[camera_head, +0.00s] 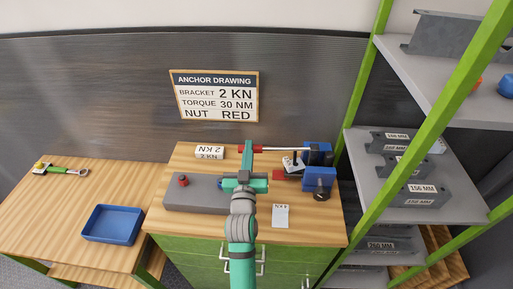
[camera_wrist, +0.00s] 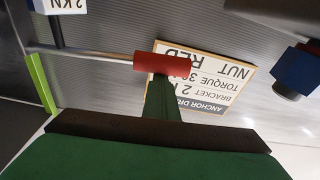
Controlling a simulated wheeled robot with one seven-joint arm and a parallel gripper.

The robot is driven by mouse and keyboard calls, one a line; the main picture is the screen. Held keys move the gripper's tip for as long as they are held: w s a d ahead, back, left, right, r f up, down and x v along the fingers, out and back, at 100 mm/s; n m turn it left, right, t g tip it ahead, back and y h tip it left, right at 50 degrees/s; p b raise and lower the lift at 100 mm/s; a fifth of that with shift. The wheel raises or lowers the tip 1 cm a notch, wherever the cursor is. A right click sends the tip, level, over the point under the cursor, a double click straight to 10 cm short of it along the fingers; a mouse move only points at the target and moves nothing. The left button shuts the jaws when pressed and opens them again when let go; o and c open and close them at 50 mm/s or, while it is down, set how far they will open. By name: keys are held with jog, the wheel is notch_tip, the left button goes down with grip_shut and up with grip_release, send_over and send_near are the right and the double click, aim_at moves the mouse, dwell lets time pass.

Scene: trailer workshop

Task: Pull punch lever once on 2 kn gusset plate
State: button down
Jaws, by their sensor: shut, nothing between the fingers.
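The blue punch press (camera_head: 318,168) stands at the right of the bench. Its silver lever rod (camera_head: 280,149) reaches left, about level, to a red grip (camera_head: 241,149), partly covered by my gripper. The red grip also shows in the wrist view (camera_wrist: 162,63). My green gripper (camera_head: 249,152) is shut and empty, its tip at the red grip; I cannot tell whether they touch. A gusset plate with a white label (camera_head: 292,162) sits at the press; its label reads 2 KN in the wrist view (camera_wrist: 68,6).
Another labelled plate (camera_head: 209,152) lies at the bench's back, and one (camera_head: 281,215) at the front. A grey block (camera_head: 192,194) with a red knob stands left. A blue tray (camera_head: 112,223) is on the left table. A green-framed shelf (camera_head: 357,100) stands close right.

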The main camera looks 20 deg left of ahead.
jog(key=shift+w+d+f, duration=0.1)
jog(key=shift+d+f, duration=0.15)
jog(key=shift+f, duration=0.1)
notch_tip(320, 180, up, 4)
jog(key=r+v, duration=0.1)
jog(key=v, duration=0.8)
jog(key=shift+s+a+f, duration=0.25)
jog(key=shift+f, duration=0.05)
dwell(0.6)
